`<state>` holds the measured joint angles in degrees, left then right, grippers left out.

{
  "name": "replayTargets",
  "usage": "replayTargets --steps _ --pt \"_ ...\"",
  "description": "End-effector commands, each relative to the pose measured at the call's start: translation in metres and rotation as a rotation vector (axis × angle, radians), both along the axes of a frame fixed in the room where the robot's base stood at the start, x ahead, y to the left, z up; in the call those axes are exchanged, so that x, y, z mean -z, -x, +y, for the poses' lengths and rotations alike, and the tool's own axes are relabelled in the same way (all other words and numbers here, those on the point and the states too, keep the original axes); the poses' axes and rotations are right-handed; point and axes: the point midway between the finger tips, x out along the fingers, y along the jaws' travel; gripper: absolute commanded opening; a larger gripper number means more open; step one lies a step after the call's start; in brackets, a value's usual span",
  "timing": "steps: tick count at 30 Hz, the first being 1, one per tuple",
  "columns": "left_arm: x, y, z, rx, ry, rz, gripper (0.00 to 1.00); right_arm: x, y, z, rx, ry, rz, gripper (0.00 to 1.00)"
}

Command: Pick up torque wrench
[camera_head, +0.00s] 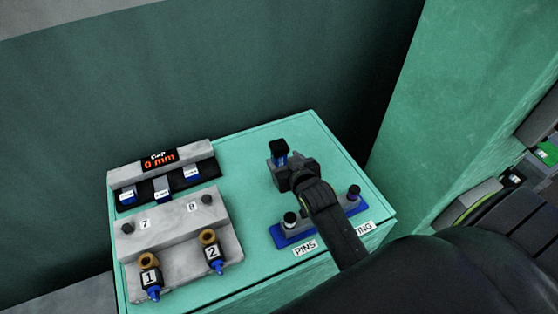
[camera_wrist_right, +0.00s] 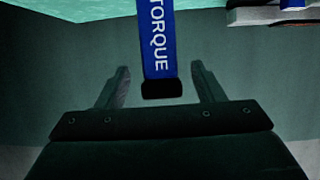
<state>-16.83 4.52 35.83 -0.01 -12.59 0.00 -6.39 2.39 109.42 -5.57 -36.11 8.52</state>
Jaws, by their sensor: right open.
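The torque wrench (camera_head: 281,158) stands up from the teal cabinet top in the head view, showing a blue grip and black end cap. In the right wrist view its blue handle (camera_wrist_right: 158,40), marked TORQUE, hangs in from the top edge, with its black end between the two fingers in the picture. My right gripper (camera_head: 282,170) is open close to the handle in the head view and hides its lower part. In the right wrist view the fingers of the gripper (camera_wrist_right: 160,75) show a gap on both sides of the handle. My left gripper is out of view.
The teal cabinet top (camera_head: 245,150) has free room behind the wrench. A blue PINS rack (camera_head: 283,240) lies near my right arm. A grey block (camera_head: 175,240) with numbered tools 1 and 2 stands left, before a 0 mm display unit (camera_head: 160,160). A green wall rises right.

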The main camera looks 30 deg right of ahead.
Motion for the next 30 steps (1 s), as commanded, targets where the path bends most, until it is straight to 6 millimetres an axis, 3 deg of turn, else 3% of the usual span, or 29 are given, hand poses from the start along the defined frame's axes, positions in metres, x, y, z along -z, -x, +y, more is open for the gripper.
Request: replayTargets --steps 12,22,30 --pt "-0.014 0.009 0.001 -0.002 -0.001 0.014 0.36 0.017 -0.039 -0.004 -0.001 0.001 -0.001 0.62" --pt "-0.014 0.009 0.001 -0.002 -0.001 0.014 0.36 0.020 -0.043 -0.004 -0.001 0.000 -0.001 0.62" --pt "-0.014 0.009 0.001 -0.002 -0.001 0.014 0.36 0.019 -0.043 -0.004 -0.001 0.000 -0.001 0.29"
